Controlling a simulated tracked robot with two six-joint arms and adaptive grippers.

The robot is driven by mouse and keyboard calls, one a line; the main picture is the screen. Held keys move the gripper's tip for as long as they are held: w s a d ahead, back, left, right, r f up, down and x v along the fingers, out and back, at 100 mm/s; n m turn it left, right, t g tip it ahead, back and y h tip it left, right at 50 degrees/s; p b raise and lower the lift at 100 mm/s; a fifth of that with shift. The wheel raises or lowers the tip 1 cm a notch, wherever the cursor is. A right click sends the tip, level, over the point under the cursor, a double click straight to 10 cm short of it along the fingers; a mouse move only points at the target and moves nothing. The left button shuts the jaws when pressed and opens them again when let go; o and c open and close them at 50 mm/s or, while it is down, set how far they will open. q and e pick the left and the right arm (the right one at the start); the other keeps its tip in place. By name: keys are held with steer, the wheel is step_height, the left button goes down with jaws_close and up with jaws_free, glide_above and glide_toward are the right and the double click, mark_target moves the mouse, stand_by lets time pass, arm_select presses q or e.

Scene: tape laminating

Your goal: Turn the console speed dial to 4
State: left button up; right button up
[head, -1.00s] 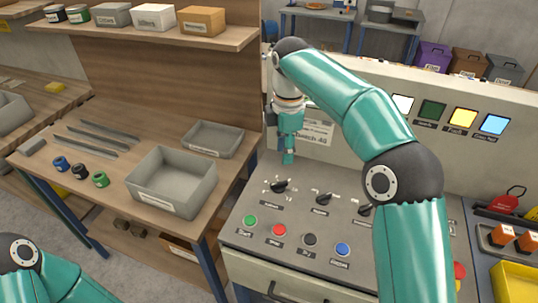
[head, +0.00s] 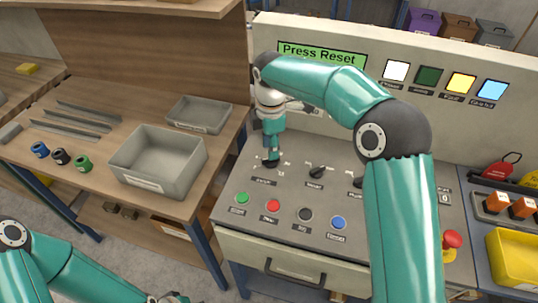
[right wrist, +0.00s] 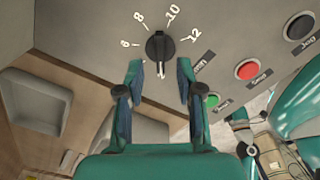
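The console (head: 240,190) carries a row of black dials. My right gripper (head: 270,158) points down at the leftmost dial, which it partly hides. In the right wrist view this dial (right wrist: 160,46) is a black knob with 6, 8, 10 and 12 around it; no 4 is visible. A pale mark shows on its lower end. The fingers of my right gripper (right wrist: 160,80) are apart, at either side of the knob's lower end; contact is unclear. The dial's name is too small to read. My left gripper (head: 172,298) barely enters at the bottom edge.
Middle (head: 318,172) and right dials stand close by, the right one partly behind my arm. Green (head: 242,198), red (head: 273,205), black and blue buttons line the front. The green screen (head: 322,55) reads "Press Reset". A red mushroom button (head: 452,240) sits at right.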

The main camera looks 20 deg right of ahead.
steer(key=shift+w+f, duration=0.1)
steer(key=shift+f, duration=1.75)
jaws_close()
steer(key=shift+a, duration=0.3)
steer(key=shift+d+r, duration=0.1)
steer(key=shift+d, duration=0.2)
